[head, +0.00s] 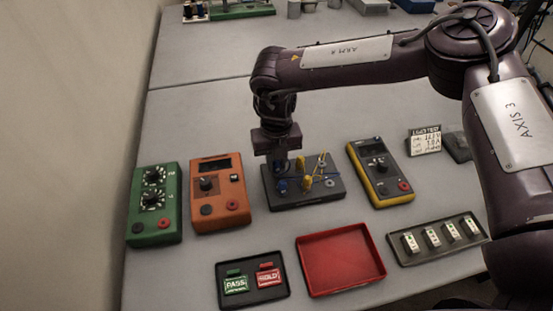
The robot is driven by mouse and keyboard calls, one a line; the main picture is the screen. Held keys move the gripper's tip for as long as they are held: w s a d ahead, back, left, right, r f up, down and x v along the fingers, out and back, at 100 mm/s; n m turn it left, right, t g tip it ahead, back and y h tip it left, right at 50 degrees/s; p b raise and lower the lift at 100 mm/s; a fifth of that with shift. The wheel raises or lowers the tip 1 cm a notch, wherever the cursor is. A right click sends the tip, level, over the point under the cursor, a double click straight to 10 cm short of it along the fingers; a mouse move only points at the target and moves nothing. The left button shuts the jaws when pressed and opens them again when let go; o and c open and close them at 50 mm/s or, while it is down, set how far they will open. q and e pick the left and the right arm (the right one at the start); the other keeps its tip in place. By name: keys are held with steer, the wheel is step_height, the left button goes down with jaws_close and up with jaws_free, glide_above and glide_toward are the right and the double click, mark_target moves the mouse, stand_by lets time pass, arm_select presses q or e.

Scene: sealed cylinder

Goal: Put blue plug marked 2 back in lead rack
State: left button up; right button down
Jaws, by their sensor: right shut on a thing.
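The lead rack (318,196) appears to be the dark block in the middle of the table, with blue and yellow plugs and leads on it. My right gripper (279,161) points down over the rack's back left part. It is shut on a small dark blue thing, which looks like a blue plug; its number cannot be read. Another blue plug (281,187) sits at the rack's left, just below the gripper. Whether the held plug touches the rack is hidden by the fingers. My left gripper is not in view.
A green meter (154,205) and an orange meter (218,192) stand left of the rack, a yellow-edged meter (379,172) right. In front are a PASS/HOLD tray (252,296), an empty red tray (341,262) and a tray of small white modules (437,257).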

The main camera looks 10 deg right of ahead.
steer(key=shift+f, duration=0.2)
steer(key=c, duration=1.2)
jaws_free()
steer(key=shift+r, duration=0.1)
steer(key=shift+r+b, duration=0.35)
step_height(320, 180, up, 6)
steer(key=shift+r+b, duration=0.15)
steer(key=shift+b, duration=0.7)
steer(key=shift+r, duration=0.3)
